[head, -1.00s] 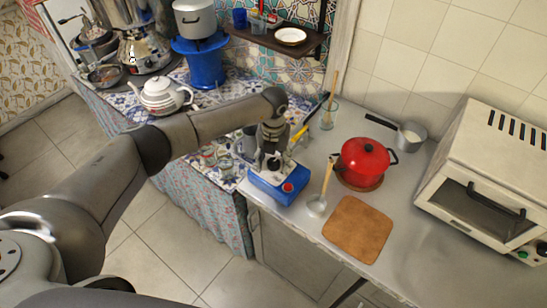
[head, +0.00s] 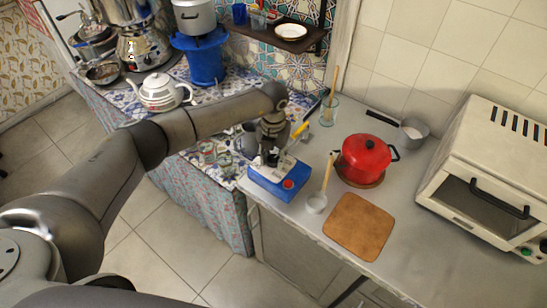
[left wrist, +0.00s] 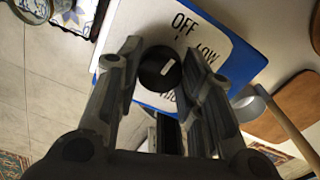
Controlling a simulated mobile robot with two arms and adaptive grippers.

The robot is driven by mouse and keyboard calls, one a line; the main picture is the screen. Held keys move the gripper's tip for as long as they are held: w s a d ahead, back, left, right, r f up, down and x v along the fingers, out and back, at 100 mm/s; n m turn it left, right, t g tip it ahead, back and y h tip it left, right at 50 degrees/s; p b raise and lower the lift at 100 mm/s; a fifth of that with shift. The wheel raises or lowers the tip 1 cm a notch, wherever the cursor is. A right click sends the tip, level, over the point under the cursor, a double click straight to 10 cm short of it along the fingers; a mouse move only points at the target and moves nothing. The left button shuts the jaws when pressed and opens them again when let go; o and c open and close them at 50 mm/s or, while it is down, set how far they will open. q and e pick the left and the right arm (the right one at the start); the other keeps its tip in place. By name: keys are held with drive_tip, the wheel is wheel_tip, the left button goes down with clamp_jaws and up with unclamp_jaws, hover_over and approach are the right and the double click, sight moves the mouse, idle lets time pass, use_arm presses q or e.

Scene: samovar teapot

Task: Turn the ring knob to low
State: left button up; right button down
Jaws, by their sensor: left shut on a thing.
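The ring burner's control box (head: 262,184) is blue with a white top and stands at the front left of the grey counter. It also shows in the left wrist view (left wrist: 247,72), with OFF and LOW readable and HIGH partly hidden. The round black knob (left wrist: 160,68) sits between the fingers of my left gripper (left wrist: 164,72), which is shut on it. The knob's white mark slants toward the upper right, on the OFF and LOW side. My right gripper is not in view.
A red button or lamp (head: 289,184) is on the box. A ladle (head: 317,203), a brown board (head: 358,226) and a red pot (head: 365,157) stand to the right. A white toaster oven (head: 490,170) is further right. A teapot (head: 160,92) stands on the tiled counter.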

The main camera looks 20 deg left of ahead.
sight(273, 158)
use_arm(q)
drive_tip(key=m+b, duration=0.4)
drive_tip(key=b, duration=0.1)
drive_tip(key=shift+f+m, duration=0.2)
drive_tip(key=shift+m, duration=0.1)
drive_tip(key=shift+r+m+b, duration=0.25)
drive_tip(key=shift+m+b, duration=1.35)
drive_tip(key=shift+b, duration=0.15)
drive_tip(key=o, duration=1.1)
drive_tip(key=shift+c, duration=0.2)
drive_tip(key=shift+r, duration=0.1)
wheel_tip(273, 158, up, 12)
drive_tip(key=shift+c, duration=0.5)
